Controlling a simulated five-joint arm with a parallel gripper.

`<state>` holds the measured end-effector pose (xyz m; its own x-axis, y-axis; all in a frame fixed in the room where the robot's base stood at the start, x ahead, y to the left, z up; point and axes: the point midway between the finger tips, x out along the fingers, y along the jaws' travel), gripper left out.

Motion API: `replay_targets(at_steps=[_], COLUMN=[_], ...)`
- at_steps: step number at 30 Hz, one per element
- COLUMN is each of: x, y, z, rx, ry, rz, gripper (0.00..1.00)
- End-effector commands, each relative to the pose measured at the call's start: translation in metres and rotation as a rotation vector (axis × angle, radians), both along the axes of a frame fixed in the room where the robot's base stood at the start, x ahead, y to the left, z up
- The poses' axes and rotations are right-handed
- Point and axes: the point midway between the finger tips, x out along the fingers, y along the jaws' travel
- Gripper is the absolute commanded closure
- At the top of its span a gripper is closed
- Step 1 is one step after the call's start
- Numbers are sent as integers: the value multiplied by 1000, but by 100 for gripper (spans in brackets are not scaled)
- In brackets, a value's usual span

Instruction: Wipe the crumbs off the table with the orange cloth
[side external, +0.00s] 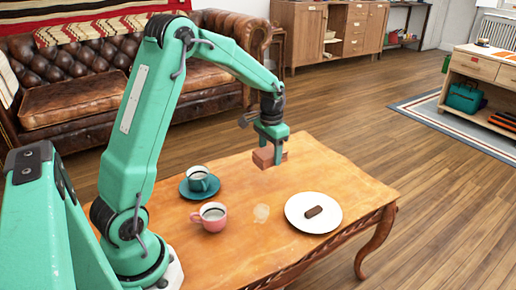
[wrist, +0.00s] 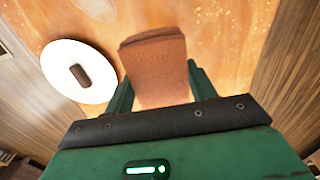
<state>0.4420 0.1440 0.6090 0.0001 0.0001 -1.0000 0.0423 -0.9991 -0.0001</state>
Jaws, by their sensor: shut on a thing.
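My gripper (side external: 268,147) is shut on the folded orange-brown cloth (side external: 264,159) and holds it above the far part of the wooden table (side external: 335,178). In the wrist view the cloth (wrist: 155,65) sticks out between the two green fingers (wrist: 158,88) of my gripper. Small pale specks (wrist: 220,22) that look like crumbs show on the table at the top of the wrist view. The side view is too coarse to pick out single crumbs.
A white plate (side external: 300,222) with a dark brown bar (side external: 313,212) lies at the table's right. A pale round patch (side external: 261,213), unclear what, is left of it. A pink cup (side external: 211,216) and a cup (side external: 198,179) on a teal saucer (side external: 186,191) stand at left.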

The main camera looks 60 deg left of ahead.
Motion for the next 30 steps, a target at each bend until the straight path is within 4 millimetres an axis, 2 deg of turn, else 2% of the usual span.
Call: replay_targets(at_steps=[1,3,6,10,20,30], x=[-4,-9,-15,-20,-23,-23], y=[15,30,48,61,66,66], z=[-2,-5,-8,-10,-13,-39], rx=[0,0,0,0,0,-1], ry=[1,1,1,0,0,2], rz=[6,5,4,2,-1,-1], gripper=[62,62,62,62,62,62])
